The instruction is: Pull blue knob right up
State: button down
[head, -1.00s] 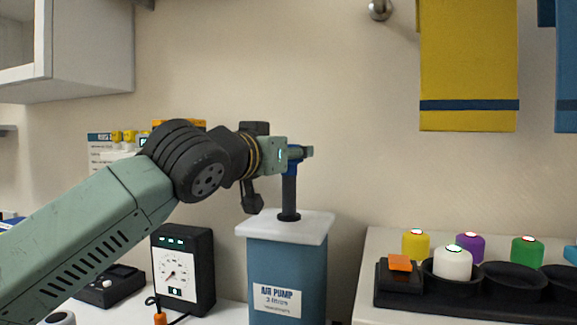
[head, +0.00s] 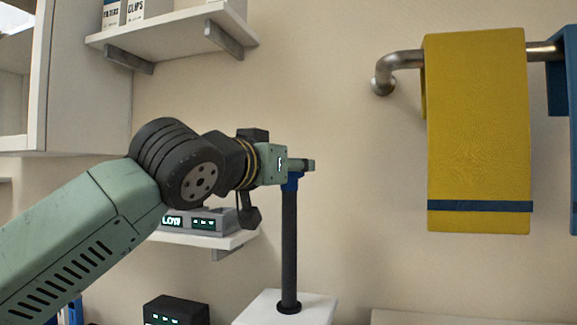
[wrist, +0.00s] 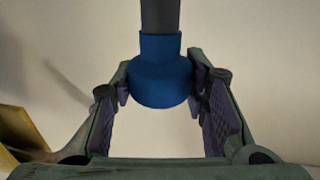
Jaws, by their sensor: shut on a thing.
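The blue knob (head: 292,183) sits at the top of a dark upright rod (head: 289,245). The rod rises from the white lid (head: 262,309) of the air pump, whose body is below the head view. A long length of rod shows above the lid. My gripper (head: 300,166) is level with the knob, reaching it from the left, and is shut on it. In the wrist view the blue knob (wrist: 160,82) lies between my two fingers, with the rod (wrist: 160,16) running away from it. The fingers partly hide the knob in the head view.
A yellow towel (head: 478,130) hangs from a metal rail (head: 400,60) at the right. A wall shelf (head: 175,30) is above my arm, and a lower shelf with a lit display (head: 195,223) is behind it. A black box (head: 176,312) stands below.

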jog(key=c, duration=1.4)
grip_release()
jog(key=shift+r, duration=0.5)
jog(key=o, duration=0.5)
jog(key=shift+f, duration=0.2)
jog(key=v, duration=1.2)
jog(key=shift+f, duration=0.2)
